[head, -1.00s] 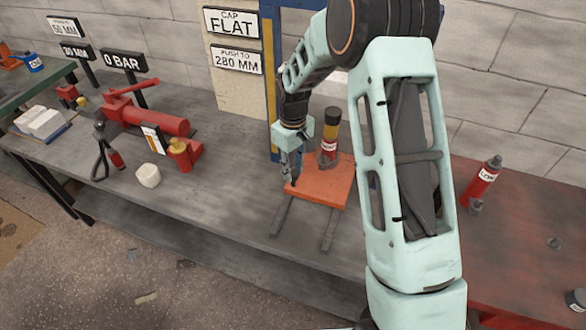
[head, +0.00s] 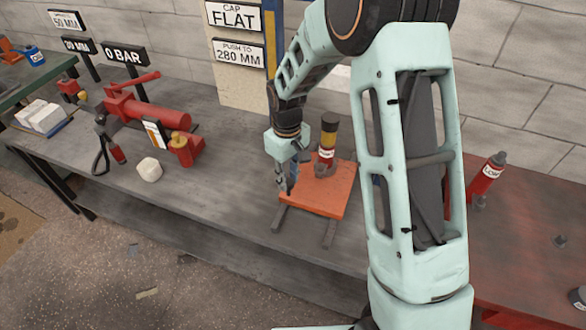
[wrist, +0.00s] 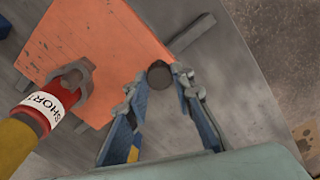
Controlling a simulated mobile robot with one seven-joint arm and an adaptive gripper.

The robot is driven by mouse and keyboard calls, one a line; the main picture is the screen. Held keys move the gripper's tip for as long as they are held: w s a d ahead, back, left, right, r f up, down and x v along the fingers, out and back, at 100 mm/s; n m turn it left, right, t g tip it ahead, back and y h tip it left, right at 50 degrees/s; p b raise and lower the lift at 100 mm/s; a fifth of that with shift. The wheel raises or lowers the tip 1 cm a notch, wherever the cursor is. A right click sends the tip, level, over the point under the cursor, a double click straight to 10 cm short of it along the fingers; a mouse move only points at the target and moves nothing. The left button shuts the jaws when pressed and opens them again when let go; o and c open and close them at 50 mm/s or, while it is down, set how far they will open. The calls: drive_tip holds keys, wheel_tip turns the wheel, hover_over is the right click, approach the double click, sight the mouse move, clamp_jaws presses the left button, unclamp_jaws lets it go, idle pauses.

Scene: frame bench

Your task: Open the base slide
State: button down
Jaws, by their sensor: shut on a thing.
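The base slide is an orange plate (head: 320,195) on two dark rails (head: 330,234) that show in front of its near edge. It also fills the upper left of the wrist view (wrist: 105,45). My gripper (head: 287,188) is at the plate's left front corner. In the wrist view its fingers (wrist: 160,85) are closed around a dark round knob (wrist: 159,74) at the plate's edge. The knob is hidden in the head view. A red, yellow and black bottle jack labelled SHORT (head: 327,145) stands upright on the plate, with a grey fork-shaped part beside its base.
A red pump (head: 145,118) and a white block (head: 149,169) are on the bench to the left. Another red jack (head: 487,178) stands on the red surface to the right. A blue-yellow post and signs are behind. The bench front is clear.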

drive_tip(key=s+a+b, duration=0.1)
drive_tip(key=s+a, duration=0.3)
drive_tip(key=s, duration=0.6)
drive_tip(key=shift+s+a+b, duration=0.2)
drive_tip(key=shift+b, duration=0.1)
drive_tip(key=c, duration=1.7)
unclamp_jaws()
drive_tip(key=shift+o, duration=0.2)
drive_tip(key=shift+r, duration=0.1)
wheel_tip(320, 180, up, 12)
